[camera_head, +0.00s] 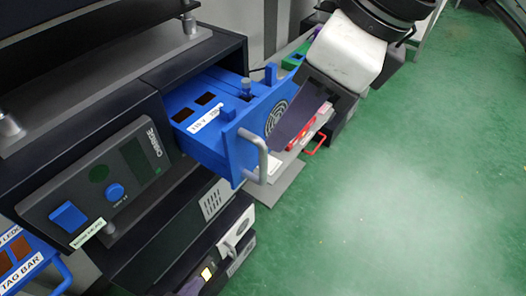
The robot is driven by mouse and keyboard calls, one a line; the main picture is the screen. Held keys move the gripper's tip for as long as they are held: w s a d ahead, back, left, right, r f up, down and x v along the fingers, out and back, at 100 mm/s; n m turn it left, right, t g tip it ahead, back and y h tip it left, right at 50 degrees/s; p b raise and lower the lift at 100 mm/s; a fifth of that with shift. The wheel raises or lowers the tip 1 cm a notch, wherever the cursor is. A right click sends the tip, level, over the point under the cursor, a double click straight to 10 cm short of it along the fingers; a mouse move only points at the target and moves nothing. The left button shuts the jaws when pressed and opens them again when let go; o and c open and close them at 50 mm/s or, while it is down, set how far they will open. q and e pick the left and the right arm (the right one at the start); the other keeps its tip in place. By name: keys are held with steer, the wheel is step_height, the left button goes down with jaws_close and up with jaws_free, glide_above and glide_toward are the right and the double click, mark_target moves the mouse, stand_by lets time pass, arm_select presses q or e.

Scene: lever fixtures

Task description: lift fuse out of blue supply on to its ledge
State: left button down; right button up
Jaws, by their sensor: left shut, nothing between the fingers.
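The blue supply drawer (232,150) is pulled out of a dark housing, with a grey handle (257,158) on its front. Its top has two dark square openings and a white label reading about "115 V 230". My right gripper is not in view.
A grey panel with a blue switch (68,217) and a blue knob (115,191) sits left of the drawer. A blue part (22,270) with labels is at lower left, partly cut off. A red handle (318,142) lies behind my gripper. Green floor (420,190) is open at right.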

mark_target(263, 178)
steer(key=p+x, duration=0.1)
steer(key=x, duration=0.8)
steer(key=shift+a+f, duration=0.15)
steer(key=shift+f, duration=0.1)
steer(key=shift+s, duration=0.1)
jaws_close()
